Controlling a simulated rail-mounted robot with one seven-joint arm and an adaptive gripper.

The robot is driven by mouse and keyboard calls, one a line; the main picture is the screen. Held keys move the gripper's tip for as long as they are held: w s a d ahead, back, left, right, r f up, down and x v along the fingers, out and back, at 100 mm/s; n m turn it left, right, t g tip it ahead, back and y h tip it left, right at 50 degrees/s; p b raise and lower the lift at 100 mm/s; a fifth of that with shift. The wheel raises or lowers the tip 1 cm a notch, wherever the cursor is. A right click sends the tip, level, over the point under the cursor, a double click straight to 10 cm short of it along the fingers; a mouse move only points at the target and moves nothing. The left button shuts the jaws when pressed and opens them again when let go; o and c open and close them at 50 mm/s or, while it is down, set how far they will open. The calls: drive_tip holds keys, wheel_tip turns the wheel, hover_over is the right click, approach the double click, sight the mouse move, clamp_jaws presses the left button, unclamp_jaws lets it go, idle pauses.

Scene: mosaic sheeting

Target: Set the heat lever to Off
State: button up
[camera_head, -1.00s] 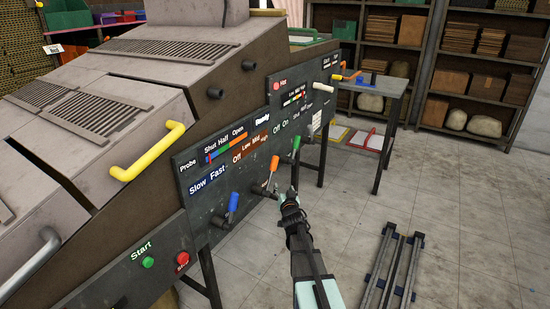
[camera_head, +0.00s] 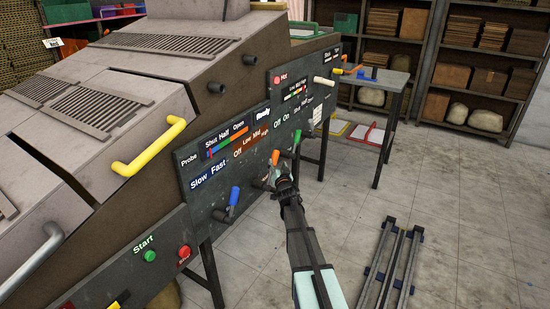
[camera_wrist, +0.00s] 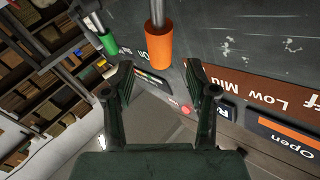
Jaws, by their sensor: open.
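The orange-handled lever (camera_head: 275,157) stands out from the dark control panel (camera_head: 218,214), below and right of the brown Off–Low–Mid–High label (camera_head: 250,144). Its handle leans up and to the right. In the wrist view the orange handle (camera_wrist: 158,48) hangs from a metal rod just ahead of and between my open fingertips, with no clear contact. My gripper (camera_head: 277,176) is open at the panel in the head view and hides the lever's lower part. Part of the label (camera_wrist: 288,100) shows right of my fingers in the wrist view. The lever's exact setting is unclear.
A green lever (camera_head: 297,138) stands close to the right and a blue lever (camera_head: 235,196) to the left. A yellow handle (camera_head: 150,150) juts from the machine. Start (camera_head: 150,256) and red (camera_head: 184,252) buttons sit lower left.

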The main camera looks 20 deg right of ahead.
sight(276, 159)
drive_tip(key=x, duration=0.7)
clamp_jaws()
